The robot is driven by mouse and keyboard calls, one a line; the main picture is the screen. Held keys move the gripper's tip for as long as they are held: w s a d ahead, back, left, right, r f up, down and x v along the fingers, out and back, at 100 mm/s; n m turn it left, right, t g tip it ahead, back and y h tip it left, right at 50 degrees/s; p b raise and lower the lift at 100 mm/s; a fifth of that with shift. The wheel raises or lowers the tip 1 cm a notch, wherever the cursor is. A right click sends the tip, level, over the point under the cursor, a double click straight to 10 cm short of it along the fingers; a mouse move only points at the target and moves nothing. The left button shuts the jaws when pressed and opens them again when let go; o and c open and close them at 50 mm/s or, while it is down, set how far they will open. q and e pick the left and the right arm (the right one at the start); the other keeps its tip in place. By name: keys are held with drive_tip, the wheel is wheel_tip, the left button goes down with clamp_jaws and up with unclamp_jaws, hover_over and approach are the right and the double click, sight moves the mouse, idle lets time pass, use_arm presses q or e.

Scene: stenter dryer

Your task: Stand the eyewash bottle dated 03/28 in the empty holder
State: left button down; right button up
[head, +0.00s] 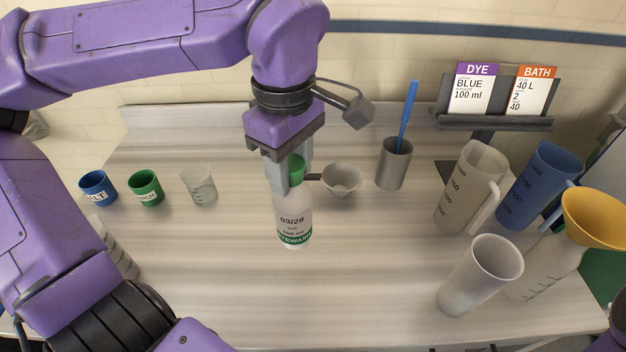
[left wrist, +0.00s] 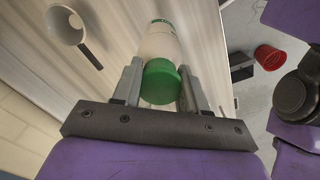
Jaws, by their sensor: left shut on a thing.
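The eyewash bottle dated 03/28 (head: 293,222) is white with a green cap and a green label band. It is upright over the middle of the bench; I cannot tell whether its base touches the bench. My left gripper (head: 287,172) comes down from above and is shut on the bottle at its cap end. In the left wrist view the green cap (left wrist: 160,82) sits between the two fingers (left wrist: 160,88), with the white body beyond. The empty holder is not identifiable in either view. My right gripper is not in view.
A white strainer cup (head: 342,181) with a handle stands just right of the bottle. Small cups (head: 146,188) stand at left. A grey tumbler (head: 393,167), a clear jug (head: 468,190), a blue jug (head: 538,187) and a beaker (head: 480,277) stand right. The front middle is clear.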

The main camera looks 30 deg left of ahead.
use_arm(q)
drive_tip(key=w+a+f+p, duration=0.3)
drive_tip(key=w+f+p, duration=0.1)
drive_tip(key=w+f, duration=0.8)
drive_tip(key=shift+s+d+f, duration=0.1)
drive_tip(key=shift+f, duration=0.15)
drive_tip(key=c, duration=0.6)
unclamp_jaws()
